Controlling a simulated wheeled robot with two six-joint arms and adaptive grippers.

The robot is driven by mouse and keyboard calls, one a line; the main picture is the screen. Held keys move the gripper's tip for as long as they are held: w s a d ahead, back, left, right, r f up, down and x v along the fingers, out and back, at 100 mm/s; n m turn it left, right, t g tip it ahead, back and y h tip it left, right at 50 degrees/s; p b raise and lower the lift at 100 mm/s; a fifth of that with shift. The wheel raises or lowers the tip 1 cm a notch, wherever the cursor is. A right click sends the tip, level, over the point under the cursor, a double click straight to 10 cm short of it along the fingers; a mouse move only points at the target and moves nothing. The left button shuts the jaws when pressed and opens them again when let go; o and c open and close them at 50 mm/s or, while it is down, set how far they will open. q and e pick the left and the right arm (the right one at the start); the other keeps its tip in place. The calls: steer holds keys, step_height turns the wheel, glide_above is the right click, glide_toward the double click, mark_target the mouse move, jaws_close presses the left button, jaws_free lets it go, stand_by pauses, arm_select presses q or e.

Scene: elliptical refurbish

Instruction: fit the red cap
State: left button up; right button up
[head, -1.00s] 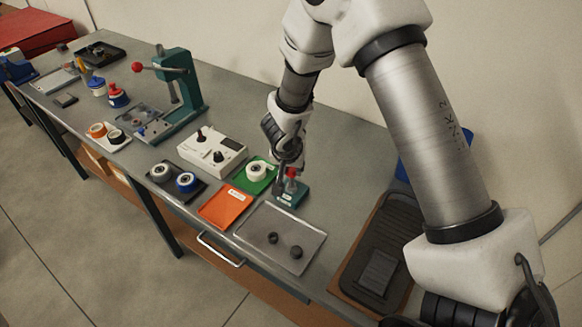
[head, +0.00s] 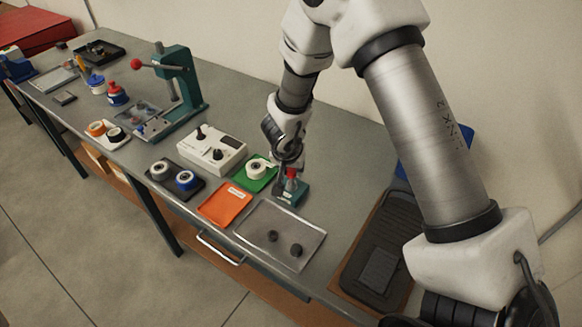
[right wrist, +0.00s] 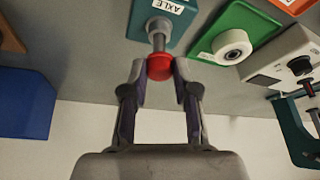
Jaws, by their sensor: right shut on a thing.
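The small red cap (right wrist: 159,67) is a rounded red piece between my right fingertips (right wrist: 160,74) in the right wrist view. A metal axle (right wrist: 158,40) runs from it to the teal block (right wrist: 176,33) labelled AXLE. The cap appears to sit on the axle's end; the exact contact is unclear. In the head view, my right gripper (head: 286,178) is over the teal block (head: 293,193), with the red cap (head: 291,172) partly hidden by it. My right gripper is shut on the cap. My left gripper is out of view.
A green tray (head: 257,182) with a white roller, an orange tray (head: 224,204) and a white control box (head: 211,150) stand nearby. A clear tray (head: 304,236) with dark round pieces lies in front. A teal lever press (head: 190,82) stands farther left.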

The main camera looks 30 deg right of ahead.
steer(key=o, duration=0.8)
steer(key=shift+o, duration=0.2)
steer(key=v, duration=1.2)
